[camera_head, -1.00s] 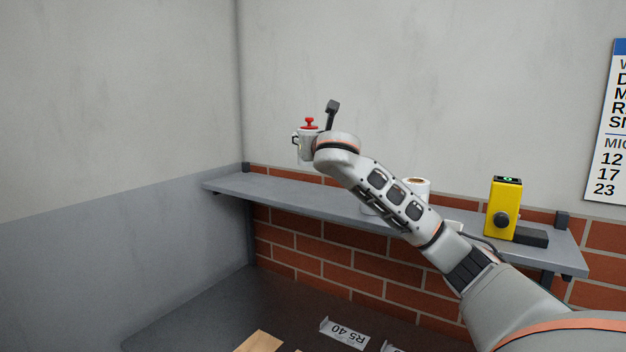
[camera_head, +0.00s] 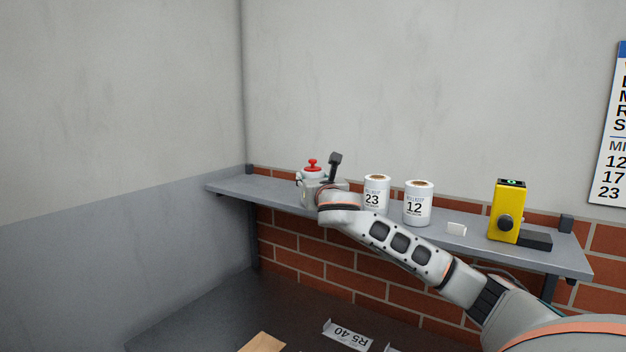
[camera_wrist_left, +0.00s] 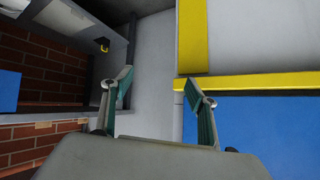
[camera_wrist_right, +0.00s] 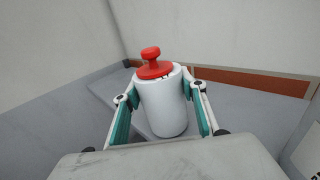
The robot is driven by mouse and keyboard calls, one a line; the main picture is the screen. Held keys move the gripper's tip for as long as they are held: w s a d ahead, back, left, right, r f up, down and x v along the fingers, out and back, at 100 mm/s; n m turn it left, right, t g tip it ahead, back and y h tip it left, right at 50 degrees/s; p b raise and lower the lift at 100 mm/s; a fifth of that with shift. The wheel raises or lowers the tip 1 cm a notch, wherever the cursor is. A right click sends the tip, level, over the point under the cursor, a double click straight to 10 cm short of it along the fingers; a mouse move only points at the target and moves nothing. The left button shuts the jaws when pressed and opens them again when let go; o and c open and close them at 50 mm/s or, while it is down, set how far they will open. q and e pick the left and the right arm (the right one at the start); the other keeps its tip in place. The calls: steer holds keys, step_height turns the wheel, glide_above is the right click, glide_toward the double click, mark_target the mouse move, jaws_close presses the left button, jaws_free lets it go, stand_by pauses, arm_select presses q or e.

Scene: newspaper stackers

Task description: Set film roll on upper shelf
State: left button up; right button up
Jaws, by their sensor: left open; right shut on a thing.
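The film roll, a white cylinder with a red knobbed top (camera_wrist_right: 162,105), is between the fingers of my right gripper (camera_wrist_right: 162,112). In the head view the roll (camera_head: 312,171) is upright at the left part of the grey shelf (camera_head: 235,184), low over its surface; whether it touches the shelf is unclear. My right gripper (camera_head: 302,186) is shut on it, partly hidden by its own wrist. My left gripper (camera_wrist_left: 158,95) is open and empty in the left wrist view, away from the shelf.
Two white rolls marked 23 (camera_head: 376,194) and 12 (camera_head: 418,205) stand on the shelf right of my gripper. A dark surface (camera_head: 220,310) lies below. The shelf's left end is clear.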

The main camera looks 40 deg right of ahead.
steer(key=o, duration=1.4)
steer(key=shift+f, duration=0.15)
steer(key=shift+s+a, duration=0.1)
arm_select(q)
steer(key=shift+w+d+r+t+h+b, duration=0.15)
steer(key=shift+w+d+b, duration=0.1)
steer(key=shift+d+b, duration=0.25)
steer(key=shift+w+d+r+t+h+b, duration=0.15)
steer(key=shift+w+d+b, duration=0.1)
steer(key=shift+d+b, duration=0.15)
arm_select(e)
steer(key=v, duration=1.1)
steer(key=shift+s+a, duration=0.1)
steer(key=shift+s, duration=0.25)
arm_select(q)
steer(key=shift+a, duration=0.15)
